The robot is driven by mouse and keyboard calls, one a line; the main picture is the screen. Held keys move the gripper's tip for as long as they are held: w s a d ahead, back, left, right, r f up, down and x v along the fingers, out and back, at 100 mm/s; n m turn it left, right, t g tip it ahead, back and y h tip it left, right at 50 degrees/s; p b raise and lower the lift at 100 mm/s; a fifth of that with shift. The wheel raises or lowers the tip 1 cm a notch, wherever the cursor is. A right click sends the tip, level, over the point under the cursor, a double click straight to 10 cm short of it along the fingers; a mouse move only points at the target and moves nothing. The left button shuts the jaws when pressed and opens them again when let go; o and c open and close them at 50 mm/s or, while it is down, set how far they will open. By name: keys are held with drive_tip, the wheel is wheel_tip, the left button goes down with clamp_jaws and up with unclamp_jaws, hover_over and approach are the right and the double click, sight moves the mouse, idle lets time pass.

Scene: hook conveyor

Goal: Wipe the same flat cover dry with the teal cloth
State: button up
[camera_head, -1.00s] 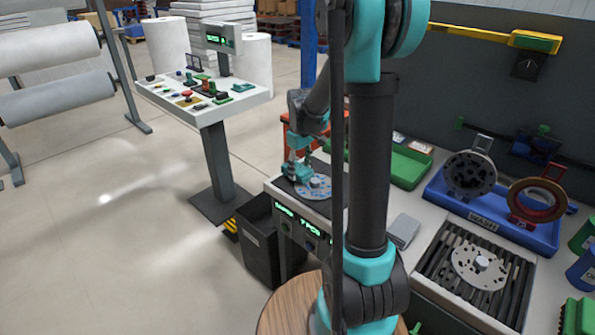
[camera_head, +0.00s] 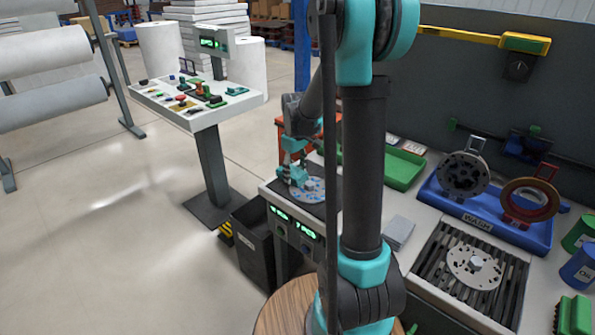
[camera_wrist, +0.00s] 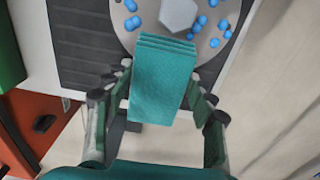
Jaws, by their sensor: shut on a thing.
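My gripper (camera_wrist: 160,88) is shut on the folded teal cloth (camera_wrist: 161,82), which sticks out past the fingertips. In the wrist view, the cloth's far end overlaps the near part of a flat round grey cover (camera_wrist: 213,48). The cover has a hexagonal hub (camera_wrist: 178,14) and several blue drops. I cannot tell if the cloth touches it. In the head view, the cover (camera_head: 312,194) lies on a dark mat on a console, with my gripper (camera_head: 297,181) over its left side. My arm hides part of the area.
Another round grey cover (camera_head: 468,275) lies on a slatted rack (camera_head: 428,267) at right. A blue wash tray (camera_head: 540,232) holds two upright discs behind it. A green tray (camera_head: 400,170) stands behind the console. A dark bin (camera_head: 253,245) stands at its left.

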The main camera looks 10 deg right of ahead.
drive_tip(key=shift+s+a+f, duration=0.1)
drive_tip(key=shift+s+a, duration=0.65)
drive_tip(key=shift+a, duration=0.2)
drive_tip(key=shift+w+d, duration=0.7)
drive_tip(key=shift+d, duration=0.2)
drive_tip(key=shift+w+d, duration=0.65)
drive_tip(key=shift+d, duration=0.25)
drive_tip(key=shift+r, duration=2.95)
